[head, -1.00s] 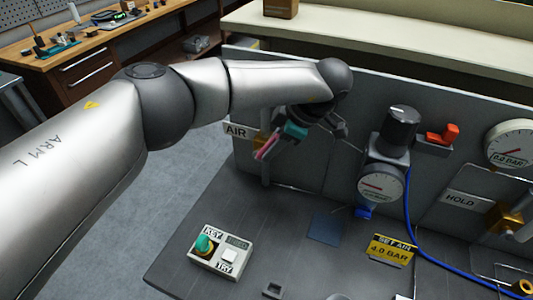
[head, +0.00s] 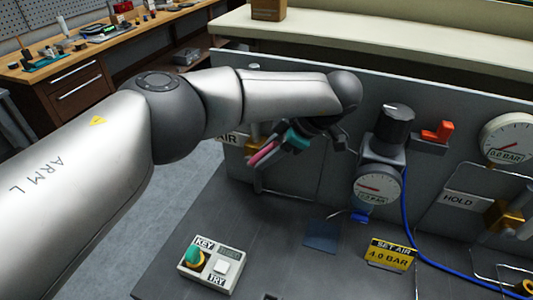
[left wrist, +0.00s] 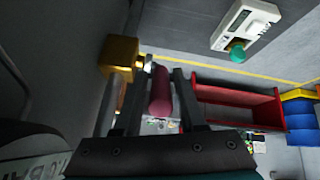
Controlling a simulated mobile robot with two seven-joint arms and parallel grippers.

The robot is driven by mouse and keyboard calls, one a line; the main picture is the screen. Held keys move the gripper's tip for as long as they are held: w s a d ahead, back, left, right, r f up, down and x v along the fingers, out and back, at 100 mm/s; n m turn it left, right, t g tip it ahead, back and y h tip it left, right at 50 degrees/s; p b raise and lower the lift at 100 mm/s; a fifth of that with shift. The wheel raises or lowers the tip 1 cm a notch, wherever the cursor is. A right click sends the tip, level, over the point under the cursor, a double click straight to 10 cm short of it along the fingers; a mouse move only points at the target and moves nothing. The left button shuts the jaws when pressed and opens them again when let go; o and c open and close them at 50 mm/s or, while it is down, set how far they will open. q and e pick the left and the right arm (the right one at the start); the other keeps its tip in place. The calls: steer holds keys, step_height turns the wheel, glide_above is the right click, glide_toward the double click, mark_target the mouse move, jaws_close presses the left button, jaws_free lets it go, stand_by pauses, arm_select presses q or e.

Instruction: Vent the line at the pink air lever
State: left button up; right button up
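The pink air lever (head: 262,152) sits at the left end of the panel by the AIR label (head: 228,138). Its pink handle also shows in the left wrist view (left wrist: 160,92), beside a brass valve body (left wrist: 118,54). My left gripper (head: 272,156) is at the lever. In the left wrist view its two dark fingers (left wrist: 157,100) stand on either side of the handle, with narrow gaps visible, so it looks open around the handle. Contact cannot be made out. My right gripper is not in view.
Right of the lever are a black regulator knob (head: 394,122) with a gauge (head: 378,186), a red lever (head: 437,132) and a large gauge (head: 508,139) reading 0.0 BAR. A key box (head: 211,265) and a yellow SET AIR 4.0 BAR sign (head: 390,254) stand on the bench.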

arm_select(q)
steer(key=shift+o, duration=1.1)
steer(key=v, duration=0.7)
steer(key=shift+r+b, duration=0.2)
steer(key=shift+b, duration=0.2)
steer(key=shift+d, duration=0.1)
steer(key=shift+c, duration=0.2)
